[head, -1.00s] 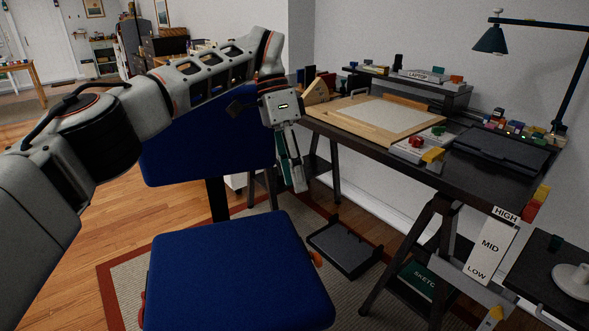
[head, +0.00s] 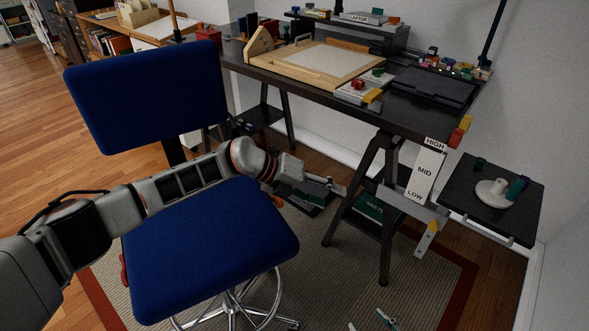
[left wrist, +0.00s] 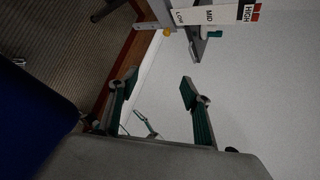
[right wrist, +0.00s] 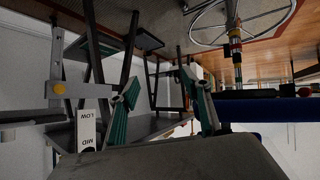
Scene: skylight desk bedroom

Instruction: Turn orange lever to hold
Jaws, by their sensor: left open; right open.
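An orange part (head: 277,200) shows at the right edge of the blue chair seat in the head view, partly hidden by my left arm. A yellow-orange piece (head: 433,226) also sits on the grey bracket under the desk's HIGH/MID/LOW plate (head: 425,172); which one is the lever, I cannot tell. No "hold" mark is readable. My left gripper (head: 337,188) is open and empty, right of the seat and short of the bracket; its wrist view shows the plate and bracket beyond its fingers (left wrist: 158,80). My right gripper (head: 370,322) is open and empty, low at the bottom edge.
The blue chair (head: 205,255) stands under my left arm. The black desk (head: 405,118) holds a drawing board (head: 318,60) and small blocks. Trestle legs (head: 387,235) stand below the desk. Rug space lies right of the chair.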

